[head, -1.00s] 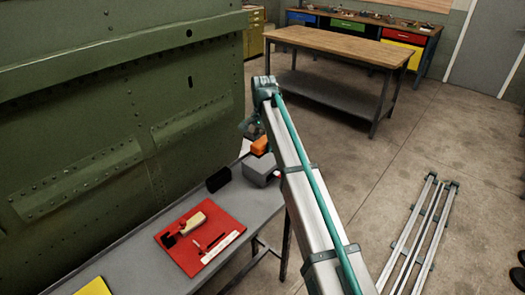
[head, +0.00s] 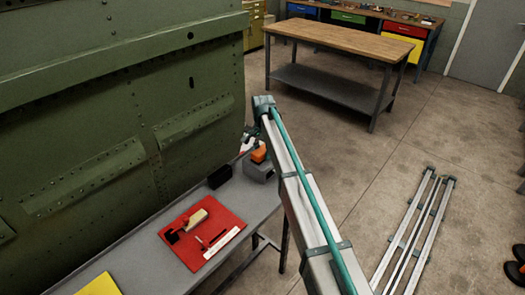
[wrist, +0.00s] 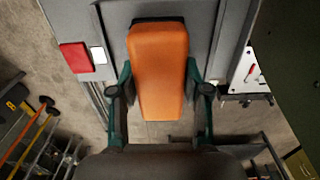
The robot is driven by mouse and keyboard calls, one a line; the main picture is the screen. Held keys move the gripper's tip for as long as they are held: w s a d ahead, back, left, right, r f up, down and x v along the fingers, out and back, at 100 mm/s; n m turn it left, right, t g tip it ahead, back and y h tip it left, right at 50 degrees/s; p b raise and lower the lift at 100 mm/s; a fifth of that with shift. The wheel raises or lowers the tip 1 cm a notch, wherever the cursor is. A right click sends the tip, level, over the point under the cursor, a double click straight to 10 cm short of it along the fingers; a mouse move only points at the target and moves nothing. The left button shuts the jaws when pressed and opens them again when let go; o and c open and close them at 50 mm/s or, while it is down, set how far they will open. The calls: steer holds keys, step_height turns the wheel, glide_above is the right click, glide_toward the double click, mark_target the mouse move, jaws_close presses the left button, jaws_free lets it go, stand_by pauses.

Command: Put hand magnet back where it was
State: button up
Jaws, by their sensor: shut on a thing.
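The hand magnet, seen as an orange block with a dark far end, fills the middle of the wrist view (wrist: 158,60). My gripper (wrist: 157,92) has a finger on each side of it and is shut on it. In the head view the orange block (head: 258,154) shows at the far end of the bench, just above a grey box (head: 258,173). I cannot tell whether it touches the box. My arm hides part of the gripper there.
The grey bench (head: 135,262) runs along the green riveted fuselage panel (head: 80,130). On it are a black block (head: 219,177), a red mat (head: 226,219) with tools and a yellow sheet (head: 102,286). A wooden-topped table (head: 345,40) stands behind; rails (head: 412,232) lie on the floor.

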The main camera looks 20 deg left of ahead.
mark_target(262, 149)
steer(key=shift+f, duration=0.2)
steer(key=o, duration=1.3)
steer(key=shift+r, duration=0.15)
step_height(262, 149, up, 12)
steer(key=b, duration=0.3)
